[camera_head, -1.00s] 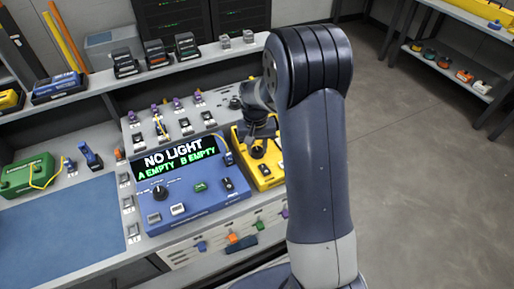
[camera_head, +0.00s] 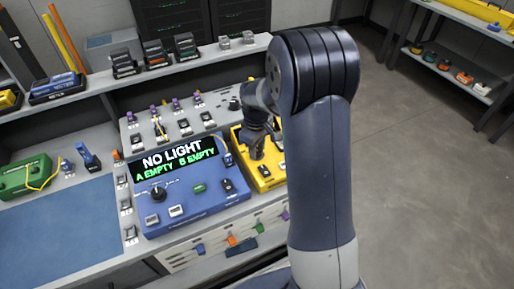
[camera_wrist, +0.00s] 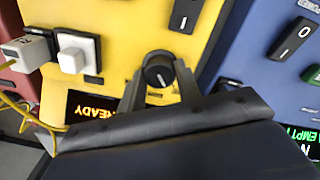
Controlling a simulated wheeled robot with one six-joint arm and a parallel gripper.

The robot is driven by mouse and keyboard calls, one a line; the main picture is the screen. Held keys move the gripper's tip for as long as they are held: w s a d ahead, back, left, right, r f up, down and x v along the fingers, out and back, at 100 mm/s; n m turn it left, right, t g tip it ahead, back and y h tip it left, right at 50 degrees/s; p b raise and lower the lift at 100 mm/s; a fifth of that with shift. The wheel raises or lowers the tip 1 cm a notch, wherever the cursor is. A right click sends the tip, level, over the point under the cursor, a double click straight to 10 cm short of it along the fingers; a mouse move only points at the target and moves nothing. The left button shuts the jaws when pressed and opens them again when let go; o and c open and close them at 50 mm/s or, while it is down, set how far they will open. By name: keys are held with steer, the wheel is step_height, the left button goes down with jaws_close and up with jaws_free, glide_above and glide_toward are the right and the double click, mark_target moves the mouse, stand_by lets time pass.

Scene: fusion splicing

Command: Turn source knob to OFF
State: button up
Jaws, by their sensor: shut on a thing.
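The source knob (camera_wrist: 159,73) is round and black with a pale mark on its face, on a yellow box (camera_wrist: 112,25). In the wrist view it sits between the two fingers of my gripper (camera_wrist: 160,84), which is shut on it. An orange display (camera_wrist: 95,108) on the box appears upside down and reads READY. In the head view my gripper (camera_head: 256,150) is over the yellow box (camera_head: 266,177) and hides the knob. I cannot read any setting labels around the knob.
A blue unit (camera_head: 190,200) stands left of the yellow box; its screen (camera_head: 173,158) reads NO LIGHT, A EMPTY, B EMPTY. A black rocker switch (camera_wrist: 186,14) and a white connector (camera_wrist: 75,52) are close to the knob. A yellow cable (camera_wrist: 20,112) loops at the left.

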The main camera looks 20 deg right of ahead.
steer(key=shift+n, duration=0.5)
steer(key=o, duration=1)
step_height(320, 180, up, 11)
steer(key=shift+s+a+f, duration=0.1)
steer(key=shift+a, duration=0.05)
step_height(320, 180, down, 11)
steer(key=shift+r, duration=0.1)
stand_by(0.7)
